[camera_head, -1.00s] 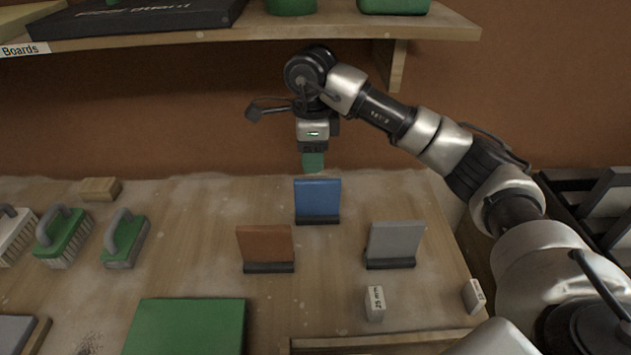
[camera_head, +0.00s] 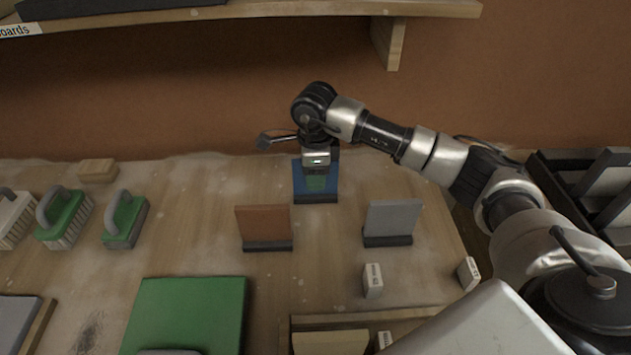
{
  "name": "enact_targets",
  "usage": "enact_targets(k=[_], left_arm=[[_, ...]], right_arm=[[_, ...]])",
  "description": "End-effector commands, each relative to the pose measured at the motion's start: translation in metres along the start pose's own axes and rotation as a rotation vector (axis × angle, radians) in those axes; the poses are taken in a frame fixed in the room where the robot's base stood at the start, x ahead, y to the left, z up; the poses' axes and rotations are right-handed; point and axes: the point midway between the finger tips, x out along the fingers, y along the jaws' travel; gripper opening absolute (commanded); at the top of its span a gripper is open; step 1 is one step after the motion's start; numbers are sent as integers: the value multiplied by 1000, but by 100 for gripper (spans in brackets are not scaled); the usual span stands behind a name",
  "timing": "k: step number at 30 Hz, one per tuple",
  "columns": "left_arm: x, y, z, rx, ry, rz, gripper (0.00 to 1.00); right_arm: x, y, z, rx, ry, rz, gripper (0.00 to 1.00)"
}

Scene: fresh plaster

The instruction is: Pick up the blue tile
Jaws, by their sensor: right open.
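The blue tile (camera_head: 301,188) stands upright in a dark holder at the back middle of the wooden bench. The right gripper is open. I cannot tell whether the tile is between its fingers, since the gripper covers much of the tile. My left gripper is not in view.
A brown tile (camera_head: 264,225) and a grey tile (camera_head: 393,219) stand in holders nearer, left and right. Green-backed brushes (camera_head: 125,220) lie at the left. A green board (camera_head: 190,312) lies in front. A shelf (camera_head: 300,9) overhangs the back.

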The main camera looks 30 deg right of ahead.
Motion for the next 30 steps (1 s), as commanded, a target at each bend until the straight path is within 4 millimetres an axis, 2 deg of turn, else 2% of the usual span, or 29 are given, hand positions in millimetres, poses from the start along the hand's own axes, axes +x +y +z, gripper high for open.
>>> enact_targets(k=[6, 15, 26, 30], left_arm=[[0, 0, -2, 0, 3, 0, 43], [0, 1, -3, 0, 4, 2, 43], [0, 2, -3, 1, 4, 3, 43], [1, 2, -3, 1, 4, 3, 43]], right_arm=[[1, 0, 0, 0, 0, 0, 45], [0, 0, 0, 0, -1, -1, 0], [-2, 0, 1, 0, -2, -2, 0], [-16, -1, 1, 0, -4, -5, 0]])
